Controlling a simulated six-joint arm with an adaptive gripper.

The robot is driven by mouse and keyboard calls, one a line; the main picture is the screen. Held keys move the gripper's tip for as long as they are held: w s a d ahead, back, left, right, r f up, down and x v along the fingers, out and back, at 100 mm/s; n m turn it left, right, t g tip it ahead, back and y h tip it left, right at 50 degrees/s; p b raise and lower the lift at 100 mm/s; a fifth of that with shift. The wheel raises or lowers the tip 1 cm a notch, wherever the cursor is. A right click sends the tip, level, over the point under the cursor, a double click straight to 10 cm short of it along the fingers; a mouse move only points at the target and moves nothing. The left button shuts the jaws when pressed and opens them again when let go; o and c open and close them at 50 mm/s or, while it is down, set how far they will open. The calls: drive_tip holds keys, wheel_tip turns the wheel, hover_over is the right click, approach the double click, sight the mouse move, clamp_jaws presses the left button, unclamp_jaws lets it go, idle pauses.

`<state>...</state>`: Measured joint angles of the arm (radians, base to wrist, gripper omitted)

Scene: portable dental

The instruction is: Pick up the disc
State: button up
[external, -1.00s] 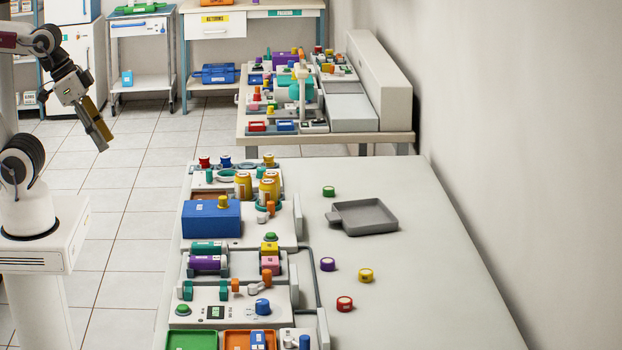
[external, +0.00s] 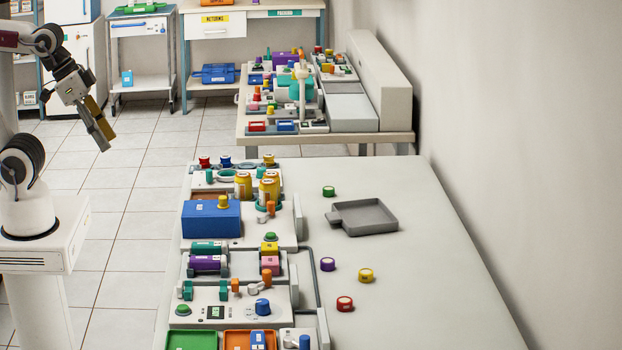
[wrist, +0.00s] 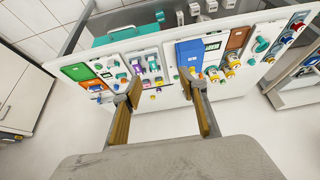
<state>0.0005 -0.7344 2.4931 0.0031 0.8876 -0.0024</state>
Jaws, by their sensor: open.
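Several small round discs lie on the right part of the pale table: a green one (external: 328,191), a purple one (external: 327,264), a yellow one (external: 366,275) and a red one (external: 345,303). Which one the task means I cannot tell. My gripper (external: 104,131) hangs in the air left of the table, far from all of them. In the wrist view my gripper (wrist: 160,84) has its two fingers wide apart with nothing held between them. I cannot make out the loose discs for certain in the wrist view.
Crowded device panels with a blue box (external: 211,219), yellow jars (external: 268,191), a green tray (external: 191,341) and an orange tray line the table's left side. The table right of the discs is clear.

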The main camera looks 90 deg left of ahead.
drive_tip(key=w+f+t, duration=0.1)
drive_tip(key=w+f, duration=0.1)
drive_tip(key=w, duration=1.1)
drive_tip(key=w+f+t, duration=0.1)
drive_tip(key=w+f, duration=0.1)
drive_tip(key=w, duration=1)
drive_tip(key=m+t+h, duration=0.1)
drive_tip(key=m, duration=0.1)
approach(327, 260)
drive_tip(key=shift+w+a, duration=0.1)
drive_tip(key=shift+a, duration=0.15)
drive_tip(key=shift+w+d+f, duration=0.15)
drive_tip(key=shift+f, duration=0.25)
drive_tip(key=shift+w+f, duration=0.1)
drive_tip(key=shift+x, duration=1.15)
drive_tip(key=shift+w+f, duration=0.1)
drive_tip(key=shift+x, duration=2.45)
